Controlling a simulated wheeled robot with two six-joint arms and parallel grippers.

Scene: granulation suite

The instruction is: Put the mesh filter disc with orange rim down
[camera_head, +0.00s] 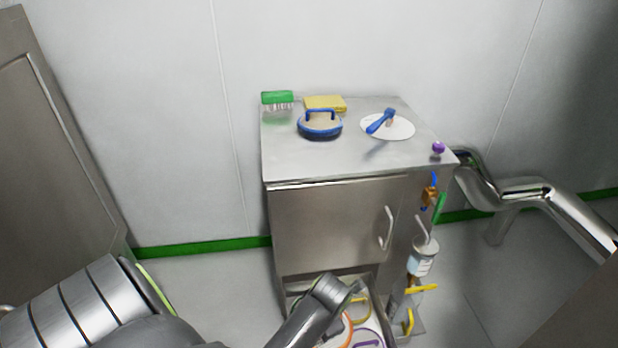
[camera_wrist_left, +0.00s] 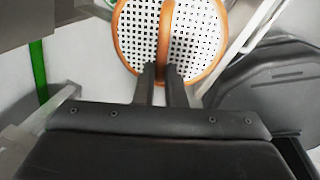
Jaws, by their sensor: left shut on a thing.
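The mesh filter disc with orange rim (camera_wrist_left: 200,40) shows in the left wrist view, with a white perforated face and an orange bar across its middle. My left gripper (camera_wrist_left: 163,75) is shut on that bar, and the top of the disc is cut off by the picture edge. In the head view my left gripper (camera_head: 352,290) is low at the front of the steel cabinet (camera_head: 335,230), over its lower open shelf or drawer. Only a sliver of the orange rim (camera_head: 347,328) shows there, mostly hidden by my arm. My right gripper is not seen.
The cabinet top holds a green brush (camera_head: 277,98), a yellow sponge (camera_head: 325,103), a blue-rimmed disc (camera_head: 320,127) and a white disc with a blue tool (camera_head: 400,127). A purple-rimmed item (camera_head: 368,338) lies below my gripper. Valve fittings (camera_head: 430,195) and steel pipes (camera_head: 540,192) stand right.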

